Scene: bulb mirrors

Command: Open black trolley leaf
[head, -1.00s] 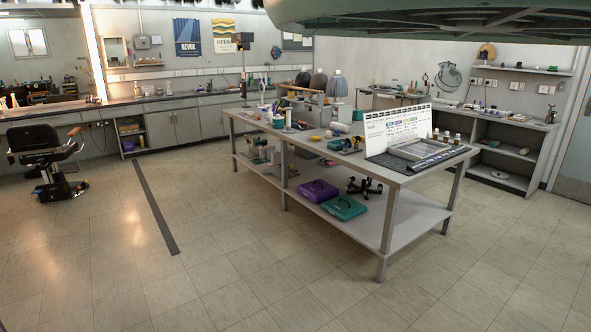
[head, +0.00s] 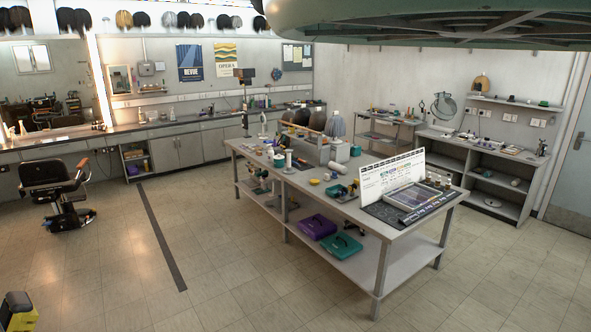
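I cannot make out a black trolley or its leaf for sure in the head view. A small yellow and black object (head: 18,312) is cut off at the bottom left corner, and I cannot tell what it is. My gripper is not in view, so whether it is open or shut does not show.
A long grey workbench (head: 405,262) with a lower shelf stands in the middle, covered with tools and cases. A black salon chair (head: 50,190) is at the left. Counters (head: 190,150) line the back wall, and shelves (head: 490,190) line the right. The tiled floor at front left is mostly clear.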

